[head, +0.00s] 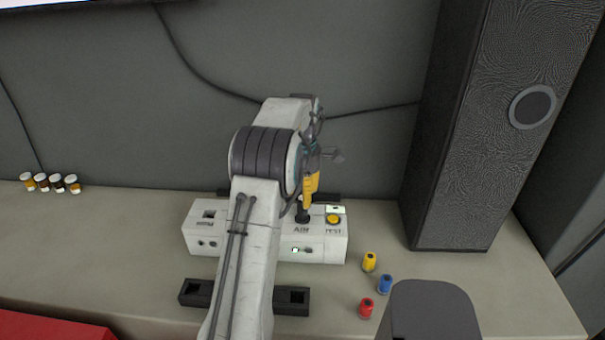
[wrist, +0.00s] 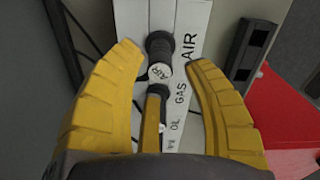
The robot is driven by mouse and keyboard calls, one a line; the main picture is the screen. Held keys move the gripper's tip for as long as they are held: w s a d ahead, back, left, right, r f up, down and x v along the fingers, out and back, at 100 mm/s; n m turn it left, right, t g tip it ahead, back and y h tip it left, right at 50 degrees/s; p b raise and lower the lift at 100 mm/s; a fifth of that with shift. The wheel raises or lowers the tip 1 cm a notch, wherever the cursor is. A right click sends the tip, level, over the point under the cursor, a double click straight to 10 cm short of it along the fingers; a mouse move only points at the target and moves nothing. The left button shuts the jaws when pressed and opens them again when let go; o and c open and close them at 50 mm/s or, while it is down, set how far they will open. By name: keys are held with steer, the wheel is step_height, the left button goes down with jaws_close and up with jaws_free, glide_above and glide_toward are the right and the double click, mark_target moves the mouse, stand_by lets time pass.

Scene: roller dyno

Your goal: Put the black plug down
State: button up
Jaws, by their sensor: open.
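The black plug (head: 303,215) stands on the white box (head: 325,247) at its AIR label, below my gripper (head: 308,190). In the wrist view the plug (wrist: 160,46) shows a grey end marked AIR. It lies between the tips of my open gripper (wrist: 164,56), with a gap visible on each side. The white box (wrist: 190,100) carries the labels AIR, GAS and OIL in that view. My arm hides the middle of the box in the head view. How deep the plug sits in its socket cannot be told.
A yellow button (head: 333,219) is right of the plug. Yellow (head: 370,262), blue (head: 385,284) and red (head: 366,308) small cylinders stand front right. A tall dark speaker-like cabinet (head: 455,130) rises at right. Several small jars (head: 58,184) stand far left.

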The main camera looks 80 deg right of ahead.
step_height(320, 180, up, 7)
steer(key=shift+r+p, duration=0.2)
steer(key=shift+p, duration=0.15)
steer(key=w+a+r, duration=0.2)
steer(key=w+a, duration=0.2)
steer(key=w, duration=0.3)
steer(key=w+a+r+m+h, duration=0.1)
steer(key=w+a+r, duration=0.1)
steer(key=w+a, duration=0.35)
steer(key=w+a+r, duration=0.3)
steer(key=w, duration=0.5)
steer(key=w+a+r+t, duration=0.1)
steer(key=w+a, duration=0.5)
steer(key=a, duration=0.4)
steer(key=a+m+t, duration=0.2)
steer(key=a, duration=1.3)
steer(key=s+a+f+t, duration=0.1)
steer(key=s+a+f, duration=0.2)
steer(key=a, duration=0.3)
steer(key=s+a+f+m+y, duration=0.1)
steer(key=s+a+f, duration=0.2)
steer(key=a, duration=0.4)
steer(key=shift+s+a+f+t, duration=0.15)
steer(key=shift+s+a+t, duration=0.15)
steer(key=shift+t, duration=0.1)
